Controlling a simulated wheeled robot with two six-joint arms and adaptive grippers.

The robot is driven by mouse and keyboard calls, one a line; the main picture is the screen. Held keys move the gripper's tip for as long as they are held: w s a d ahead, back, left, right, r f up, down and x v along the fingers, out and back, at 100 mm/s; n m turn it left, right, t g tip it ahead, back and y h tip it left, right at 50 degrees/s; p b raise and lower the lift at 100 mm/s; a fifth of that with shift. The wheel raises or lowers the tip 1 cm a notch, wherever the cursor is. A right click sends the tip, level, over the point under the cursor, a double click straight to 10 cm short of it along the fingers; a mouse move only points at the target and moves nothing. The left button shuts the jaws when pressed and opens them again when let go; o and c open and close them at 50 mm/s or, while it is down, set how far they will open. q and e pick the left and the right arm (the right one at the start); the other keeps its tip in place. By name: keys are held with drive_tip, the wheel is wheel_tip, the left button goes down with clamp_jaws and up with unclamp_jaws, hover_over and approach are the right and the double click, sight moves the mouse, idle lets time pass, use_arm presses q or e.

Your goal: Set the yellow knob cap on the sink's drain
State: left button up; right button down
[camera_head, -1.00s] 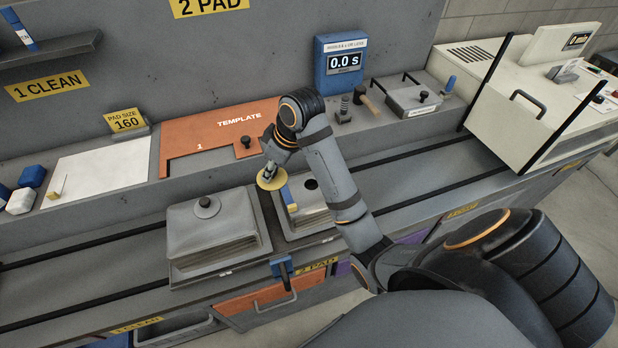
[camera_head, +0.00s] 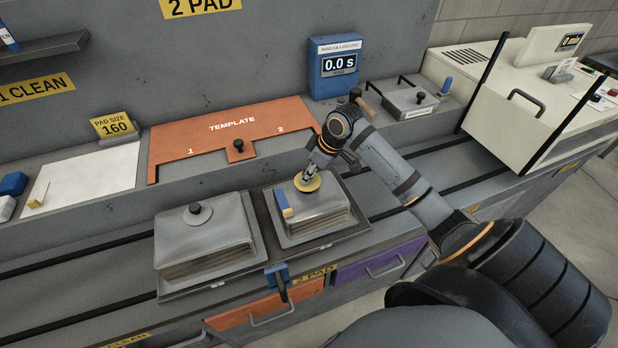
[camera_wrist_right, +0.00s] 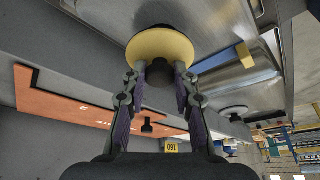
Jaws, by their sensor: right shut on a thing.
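The yellow knob cap (camera_head: 307,182) is a yellow disc with a dark knob. My right gripper (camera_head: 311,173) is shut on the knob and holds the disc at the top of the right metal sink (camera_head: 322,212). In the right wrist view, the yellow disc (camera_wrist_right: 150,48) shows beyond my fingers (camera_wrist_right: 158,80), with the knob between them. A dark round patch (camera_wrist_right: 160,12), which looks like the drain, shows just past the disc's edge. The rest of the drain is hidden by the disc. I cannot tell if the disc touches the sink. My left gripper is out of view.
A blue and yellow block (camera_head: 284,204) lies on the right sink close to the cap. A left sink (camera_head: 210,240) with a dark knob (camera_head: 197,213) stands alongside. An orange template (camera_head: 190,146) lies behind. A blue timer (camera_head: 337,68) and a grey box (camera_head: 405,100) stand further back.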

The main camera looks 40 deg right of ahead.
wheel_tip(320, 180, down, 2)
drive_tip(key=shift+s+f+p, duration=0.15)
drive_tip(key=shift+p, duration=0.25)
drive_tip(key=shift+f, duration=0.2)
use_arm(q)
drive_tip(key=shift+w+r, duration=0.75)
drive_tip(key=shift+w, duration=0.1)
use_arm(e)
drive_tip(key=shift+f, duration=0.15)
drive_tip(key=c, duration=1)
unclamp_jaws()
drive_tip(key=shift+c, duration=0.2)
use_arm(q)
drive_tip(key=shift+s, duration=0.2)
